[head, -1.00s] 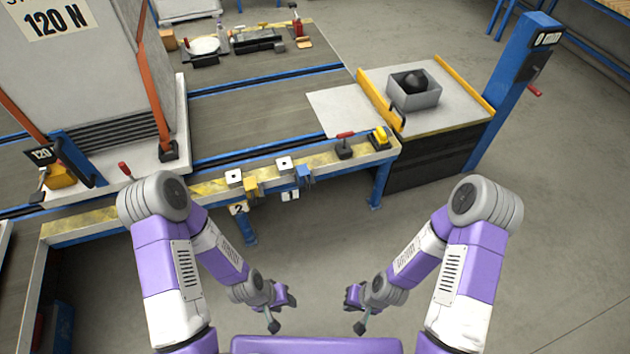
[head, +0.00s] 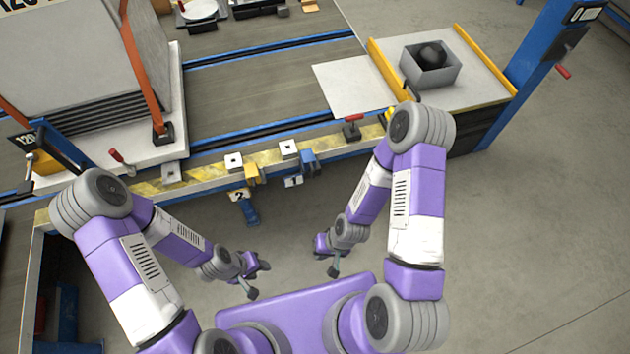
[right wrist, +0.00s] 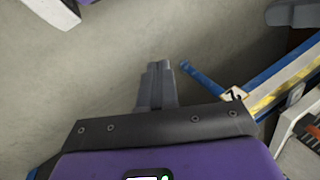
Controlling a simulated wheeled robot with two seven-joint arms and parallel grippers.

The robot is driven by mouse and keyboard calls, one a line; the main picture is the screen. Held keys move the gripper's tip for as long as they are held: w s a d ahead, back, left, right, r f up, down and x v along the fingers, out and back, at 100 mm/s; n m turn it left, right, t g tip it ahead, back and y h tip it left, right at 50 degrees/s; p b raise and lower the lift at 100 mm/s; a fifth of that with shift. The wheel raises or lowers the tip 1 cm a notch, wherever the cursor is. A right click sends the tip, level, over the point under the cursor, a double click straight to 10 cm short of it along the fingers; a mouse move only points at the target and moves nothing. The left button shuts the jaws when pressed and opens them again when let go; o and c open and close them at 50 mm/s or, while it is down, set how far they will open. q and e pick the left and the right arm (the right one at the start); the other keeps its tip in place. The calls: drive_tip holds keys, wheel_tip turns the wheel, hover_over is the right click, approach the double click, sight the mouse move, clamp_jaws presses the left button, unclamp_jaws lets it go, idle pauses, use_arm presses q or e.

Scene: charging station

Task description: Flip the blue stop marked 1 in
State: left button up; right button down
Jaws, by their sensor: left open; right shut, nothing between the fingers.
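Red-handled levers (head: 352,128) stand on the rail. A large strapped block (head: 80,60) is at left, a grey box (head: 430,66) at right. Floor before the rail is clear.

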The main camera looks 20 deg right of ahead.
drive_tip(key=s+a+f+m+g+y, duration=0.3)
drive_tip(key=s+f+m+g+y, duration=0.15)
drive_tip(key=s+m, duration=0.2)
drive_tip(key=w+a+m+t+y, duration=0.4)
drive_tip(key=w+m+t+y, duration=0.2)
drive_tip(key=w+m, duration=0.35)
drive_tip(key=w+d+f+m+t+h+b, duration=0.1)
drive_tip(key=w+d+m+t+h, duration=0.1)
drive_tip(key=w+d+m+t, duration=0.55)
drive_tip(key=w+d+f+m+t+h, duration=0.2)
drive_tip(key=d+m+t+h, duration=0.1)
drive_tip(key=d+t+h, duration=0.1)
drive_tip(key=w+d+f+m+t+h, duration=0.1)
drive_tip(key=w+d+m+t+h, duration=0.1)
drive_tip(key=d+m+t+h, duration=0.1)
drive_tip(key=d+m+h, duration=0.1)
drive_tip(key=d, duration=0.1)
drive_tip(key=shift+w+d+f+t+h, duration=0.25)
drive_tip(key=shift+d+f+t+h, duration=0.05)
drive_tip(key=shift+f+t+h, duration=0.1)
drive_tip(key=shift+w, duration=0.1)
